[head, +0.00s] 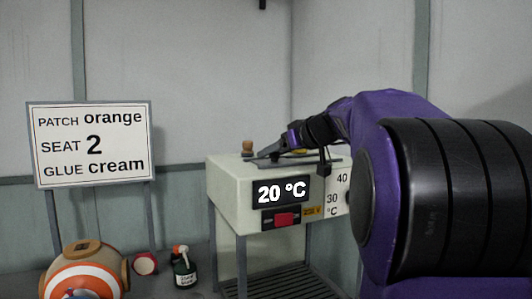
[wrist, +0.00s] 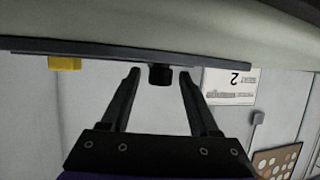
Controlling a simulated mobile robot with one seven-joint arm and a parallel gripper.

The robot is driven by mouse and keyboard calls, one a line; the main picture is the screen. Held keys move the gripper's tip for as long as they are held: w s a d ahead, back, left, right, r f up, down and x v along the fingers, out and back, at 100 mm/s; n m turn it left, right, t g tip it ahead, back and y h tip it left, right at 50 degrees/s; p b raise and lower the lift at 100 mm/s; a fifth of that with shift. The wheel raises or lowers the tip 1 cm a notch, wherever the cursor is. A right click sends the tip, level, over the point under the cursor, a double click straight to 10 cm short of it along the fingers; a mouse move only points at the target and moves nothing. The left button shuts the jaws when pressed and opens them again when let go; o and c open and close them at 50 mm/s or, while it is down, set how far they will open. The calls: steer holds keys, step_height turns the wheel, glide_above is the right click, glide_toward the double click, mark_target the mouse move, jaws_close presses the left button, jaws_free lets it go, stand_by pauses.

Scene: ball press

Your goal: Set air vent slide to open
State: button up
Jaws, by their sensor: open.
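The pale press box (head: 228,190) stands right of centre in the head view. A dark flat rail (head: 325,162) lies along its top; it also crosses the top of the wrist view (wrist: 110,48). A short black knob (wrist: 160,75) juts from the rail and looks like the air vent slide. A yellow block (wrist: 65,64) sits on the rail to its left in the wrist view. My gripper (wrist: 158,77) is open, with one fingertip on each side of the knob and a visible gap to each. In the head view, my gripper (head: 268,153) is small and partly blends with the rail.
The box front has a 20 °C display (head: 282,191) and a red slider (head: 287,219). A brown knob (head: 248,147) stands on the box top. A sign (head: 92,145), a striped ball (head: 84,272) and a glue bottle (head: 184,270) are at left. My arm hides the box's right side.

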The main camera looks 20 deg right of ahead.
steer(key=shift+w+f, duration=0.1)
steer(key=shift+w, duration=0.1)
jaws_close()
stand_by(0.4)
stand_by(1.1)
